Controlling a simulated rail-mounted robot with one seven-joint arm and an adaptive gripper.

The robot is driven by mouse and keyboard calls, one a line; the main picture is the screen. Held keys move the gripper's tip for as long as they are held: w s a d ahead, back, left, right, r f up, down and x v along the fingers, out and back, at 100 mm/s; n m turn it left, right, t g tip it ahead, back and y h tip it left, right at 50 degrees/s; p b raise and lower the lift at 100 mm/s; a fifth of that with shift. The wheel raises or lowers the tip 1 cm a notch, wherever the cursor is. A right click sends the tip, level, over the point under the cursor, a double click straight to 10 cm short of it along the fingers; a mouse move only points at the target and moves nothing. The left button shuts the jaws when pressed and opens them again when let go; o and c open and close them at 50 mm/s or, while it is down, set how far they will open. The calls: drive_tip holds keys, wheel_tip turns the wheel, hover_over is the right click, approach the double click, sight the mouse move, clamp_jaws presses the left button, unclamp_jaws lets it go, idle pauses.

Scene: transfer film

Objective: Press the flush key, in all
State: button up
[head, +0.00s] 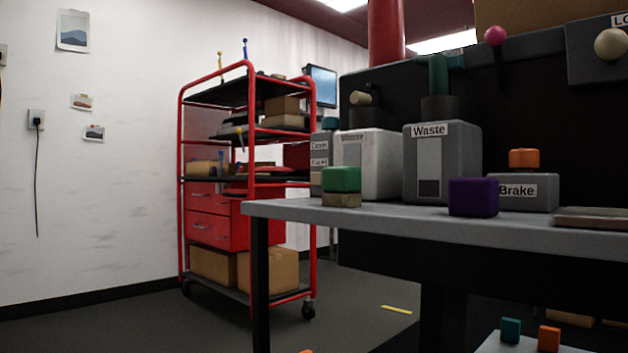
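I see no label that reads Flush, so I cannot tell which key is the flush key. An orange key (524,158) stands up on a grey box labelled Brake (520,196) on the bench. Another small label (453,51) near the top of the bench's back panel is too small to read. A label at the top right edge is cut off, beside a cream knob (611,44). A pink knob (495,36) is left of it. My gripper is not in view.
The grey bench top (400,222) holds a grey Waste container (462,165), a white container (390,170), a purple block (473,197) and a green block (341,179) on a wooden one. A red wheeled cart (215,215) stands behind left. Floor at the lower left is clear.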

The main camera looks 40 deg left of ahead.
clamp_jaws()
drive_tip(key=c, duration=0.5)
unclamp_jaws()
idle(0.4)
